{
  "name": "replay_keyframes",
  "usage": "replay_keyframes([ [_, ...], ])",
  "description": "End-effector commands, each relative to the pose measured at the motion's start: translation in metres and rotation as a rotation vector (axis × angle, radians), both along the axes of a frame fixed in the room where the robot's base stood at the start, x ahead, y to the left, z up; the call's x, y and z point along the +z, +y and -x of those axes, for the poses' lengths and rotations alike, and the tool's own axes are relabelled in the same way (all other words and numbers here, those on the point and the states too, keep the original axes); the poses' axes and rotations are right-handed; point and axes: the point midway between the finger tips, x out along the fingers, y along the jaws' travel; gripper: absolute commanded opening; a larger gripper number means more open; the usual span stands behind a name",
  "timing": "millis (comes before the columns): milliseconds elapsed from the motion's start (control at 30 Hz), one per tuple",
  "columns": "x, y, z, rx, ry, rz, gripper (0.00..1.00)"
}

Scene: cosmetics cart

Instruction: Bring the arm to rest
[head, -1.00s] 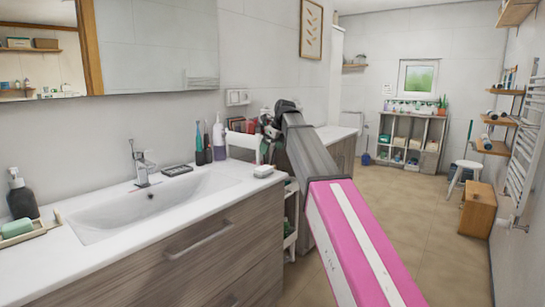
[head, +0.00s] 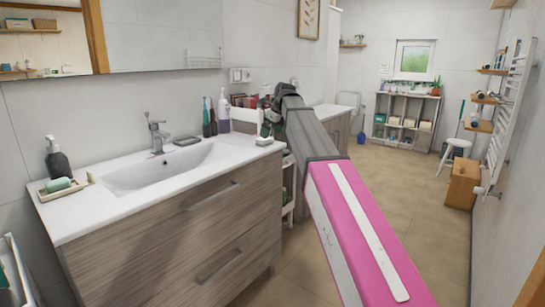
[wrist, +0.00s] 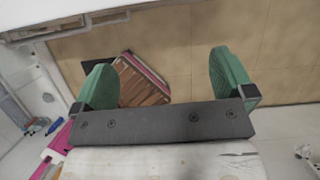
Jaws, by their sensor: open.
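My arm reaches forward from the lower right of the head view. Its gripper (head: 268,118) is at the far end, by the right end of the washbasin counter (head: 215,146), and is partly hidden by the dark wrist. In the wrist view my gripper (wrist: 164,74) shows two green fingers wide apart. Nothing is held between them. Tan floor lies beyond the fingers.
A shelf unit (head: 407,117), a white stool (head: 457,146) and a wooden box (head: 461,183) stand farther back. Floor between is clear.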

Motion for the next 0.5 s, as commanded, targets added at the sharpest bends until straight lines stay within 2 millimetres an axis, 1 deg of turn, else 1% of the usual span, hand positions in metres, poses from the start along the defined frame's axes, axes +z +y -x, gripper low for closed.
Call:
replay_keyframes([
  [267, -0.043, -0.015, 0.012, 0.124, -0.024, 0.053, 1.00],
  [367, -0.064, -0.023, 0.017, 0.187, -0.037, 0.079, 1.00],
  [467, -0.089, -0.032, 0.025, 0.267, -0.050, 0.112, 1.00],
  [500, -0.100, -0.036, 0.029, 0.305, -0.056, 0.126, 1.00],
])
